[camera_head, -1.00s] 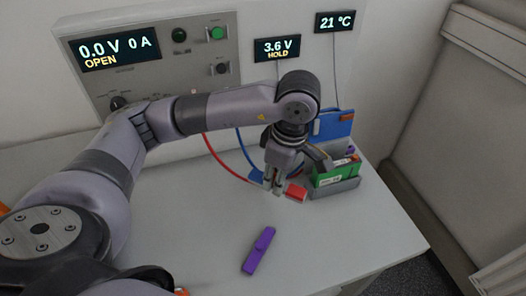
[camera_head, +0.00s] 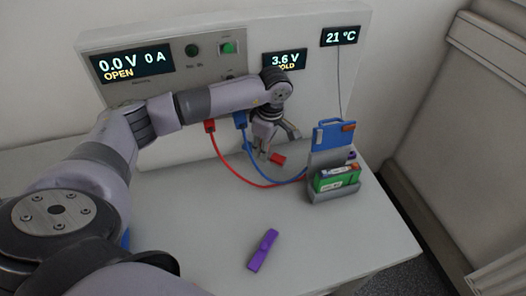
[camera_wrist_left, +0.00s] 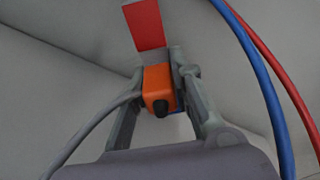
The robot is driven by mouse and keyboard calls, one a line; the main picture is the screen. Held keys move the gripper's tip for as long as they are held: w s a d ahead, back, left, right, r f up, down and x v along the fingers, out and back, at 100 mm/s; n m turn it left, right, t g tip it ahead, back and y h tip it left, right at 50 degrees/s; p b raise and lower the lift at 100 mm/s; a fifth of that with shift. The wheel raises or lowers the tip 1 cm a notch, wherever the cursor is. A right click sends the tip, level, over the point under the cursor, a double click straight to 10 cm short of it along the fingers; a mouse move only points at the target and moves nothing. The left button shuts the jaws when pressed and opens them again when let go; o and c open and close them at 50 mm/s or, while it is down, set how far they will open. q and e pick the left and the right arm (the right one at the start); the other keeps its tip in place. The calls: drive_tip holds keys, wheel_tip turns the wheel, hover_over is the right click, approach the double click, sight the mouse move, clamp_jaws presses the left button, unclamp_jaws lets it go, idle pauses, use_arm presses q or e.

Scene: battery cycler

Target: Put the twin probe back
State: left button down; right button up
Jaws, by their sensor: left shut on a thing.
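My left gripper (camera_head: 264,151) is shut on the twin probe, which has an orange body (camera_wrist_left: 157,88) with a dark knob and a grey cable. In the left wrist view the body sits between the two fingers. A red part (camera_wrist_left: 145,25) extends beyond it, and a little blue shows behind. In the head view the red part (camera_head: 278,159) sticks out beside the fingertips, above the table in front of the cycler panel. The fingers and arm hide most of the probe there. My right gripper is not in view.
A grey holder (camera_head: 342,193) with a green battery (camera_head: 335,179) and a blue piece (camera_head: 332,136) stands on the right. Red (camera_head: 228,168) and blue (camera_head: 262,169) cables arc down from the panel. A purple object (camera_head: 262,251) lies on the table (camera_head: 310,240), with clear surface around it.

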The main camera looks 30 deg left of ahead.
use_arm(q)
wheel_tip(320, 180, down, 2)
drive_tip(key=shift+f+p, duration=0.15)
drive_tip(key=shift+p, duration=0.5)
drive_tip(key=shift+w+a+f, duration=0.1)
drive_tip(key=shift+a+f, duration=0.05)
drive_tip(key=shift+f, duration=0.4)
drive_tip(key=c, duration=1.4)
unclamp_jaws()
drive_tip(key=shift+r, duration=0.3)
drive_tip(key=r+b, duration=0.1)
drive_tip(key=r, duration=0.2)
drive_tip(key=d+r+b, duration=0.1)
drive_tip(key=r, duration=0.3)
drive_tip(key=r+b, duration=0.1)
drive_tip(key=r, duration=0.3)
drive_tip(key=shift+d, duration=0.25)
drive_tip(key=shift+r, duration=0.35)
